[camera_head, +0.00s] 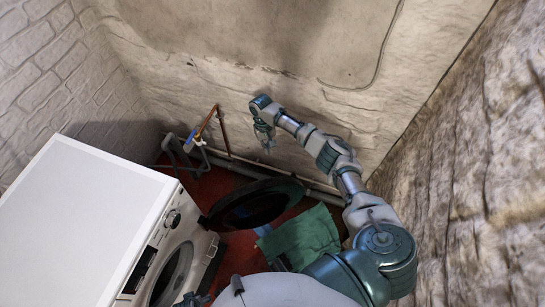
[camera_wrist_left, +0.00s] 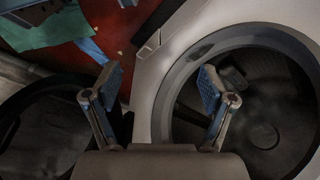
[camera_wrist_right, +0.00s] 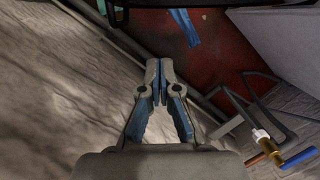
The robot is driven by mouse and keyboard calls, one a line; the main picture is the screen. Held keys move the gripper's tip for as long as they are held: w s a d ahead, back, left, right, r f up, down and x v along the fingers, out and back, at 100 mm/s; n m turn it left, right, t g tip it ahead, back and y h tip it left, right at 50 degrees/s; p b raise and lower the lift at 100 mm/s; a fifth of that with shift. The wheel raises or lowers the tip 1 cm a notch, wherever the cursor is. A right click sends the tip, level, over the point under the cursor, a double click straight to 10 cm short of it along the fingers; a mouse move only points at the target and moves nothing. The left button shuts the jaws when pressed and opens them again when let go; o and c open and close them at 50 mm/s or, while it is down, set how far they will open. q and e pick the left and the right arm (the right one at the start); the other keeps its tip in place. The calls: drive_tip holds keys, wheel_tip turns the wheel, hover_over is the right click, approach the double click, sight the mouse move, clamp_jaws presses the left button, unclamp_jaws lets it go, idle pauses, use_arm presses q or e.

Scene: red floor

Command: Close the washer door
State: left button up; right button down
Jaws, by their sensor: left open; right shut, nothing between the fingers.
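The white washer (camera_head: 80,220) stands at the left in the head view, its round opening facing right. Its dark round door (camera_head: 255,204) is swung wide open, out from the front. In the left wrist view the door (camera_wrist_left: 45,135) is at the left and the open drum (camera_wrist_left: 262,110) at the right. My left gripper (camera_wrist_left: 162,75) is open and empty, in front of the washer between door and drum; it barely shows at the head view's bottom edge. My right gripper (camera_head: 266,140) is shut and empty, beyond the door near the back wall; its closed fingertips show in the right wrist view (camera_wrist_right: 159,65).
A green cloth (camera_head: 300,238) lies on the red floor (camera_head: 233,245) right of the door. A copper pipe (camera_head: 211,120) with a blue-handled tap (camera_head: 193,137) stands behind the washer. A pipe runs along the foot of the back wall (camera_head: 290,60). A rough stone wall (camera_head: 475,170) bounds the right.

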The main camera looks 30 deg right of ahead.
use_arm(q)
drive_tip(key=shift+s+d+r, duration=0.15)
drive_tip(key=shift+d+r, duration=0.25)
drive_tip(key=shift+d, duration=0.15)
drive_tip(key=shift+s+d+r, duration=0.15)
drive_tip(key=shift+d+r, duration=0.25)
drive_tip(key=shift+d, duration=0.15)
use_arm(e)
drive_tip(key=s+f, duration=0.6)
drive_tip(key=f, duration=0.3)
drive_tip(key=shift+s+d+f, duration=0.3)
drive_tip(key=shift+d, duration=0.05)
